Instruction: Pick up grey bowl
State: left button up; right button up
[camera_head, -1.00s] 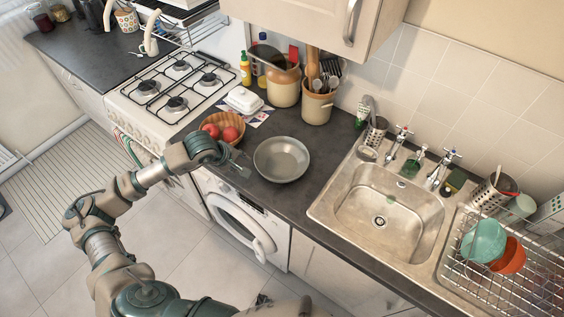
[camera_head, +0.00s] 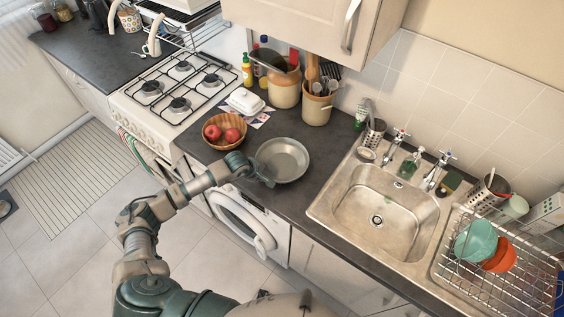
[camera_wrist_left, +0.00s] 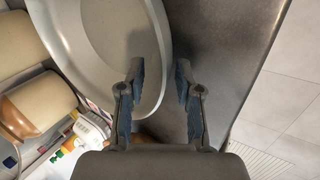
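The grey bowl (camera_head: 283,160) sits upright on the dark counter, above the washing machine and between the fruit bowl and the sink. My left gripper (camera_head: 266,178) is at the bowl's front left edge. In the left wrist view the two fingers (camera_wrist_left: 159,78) are apart, and the rim of the grey bowl (camera_wrist_left: 105,45) runs between them in the picture. One finger overlaps the bowl's inside and the other is over the counter. I cannot tell whether either finger touches the rim. My right gripper is not in view.
A wooden bowl with red fruit (camera_head: 225,131) stands just left of the grey bowl. A white butter dish (camera_head: 246,102) and stoneware jars (camera_head: 284,86) are behind it. The sink (camera_head: 376,210) is to the right. Bare counter (camera_head: 320,150) lies between bowl and sink.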

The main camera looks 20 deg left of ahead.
pick_arm(q)
jog(key=shift+w+d+f, duration=0.1)
jog(key=shift+d+f, duration=0.05)
jog(key=shift+f, duration=0.05)
grip_shut()
jog(key=shift+a, duration=0.25)
jog(key=shift+r, duration=0.15)
